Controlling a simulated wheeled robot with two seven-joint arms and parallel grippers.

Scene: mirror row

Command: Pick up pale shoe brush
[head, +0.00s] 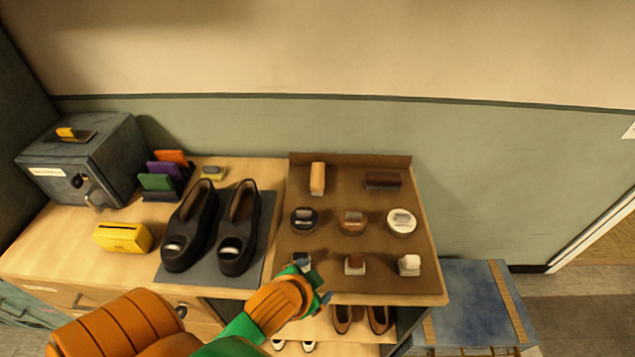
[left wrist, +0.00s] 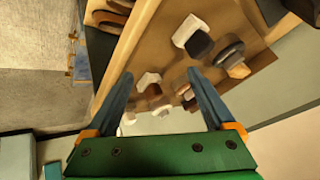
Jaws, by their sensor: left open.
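The pale shoe brush (head: 318,178), a tan upright-looking block, lies at the back left of the brown board (head: 330,240) in the head view. A dark brown brush (head: 382,180) lies to its right. My left gripper (head: 314,281) is over the board's front left edge, open and empty, well in front of the pale brush. It also shows in the left wrist view (left wrist: 160,76), its blue fingers spread with small white-and-dark items beyond them. My right gripper is not in view.
Between lie black (head: 304,220), brown (head: 353,222) and white (head: 401,222) tins; a front row holds small black, brown (head: 354,264) and white (head: 409,265) pieces. Black shoes (head: 238,228), a yellow box (head: 123,237) and a grey metal box (head: 85,160) stand left.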

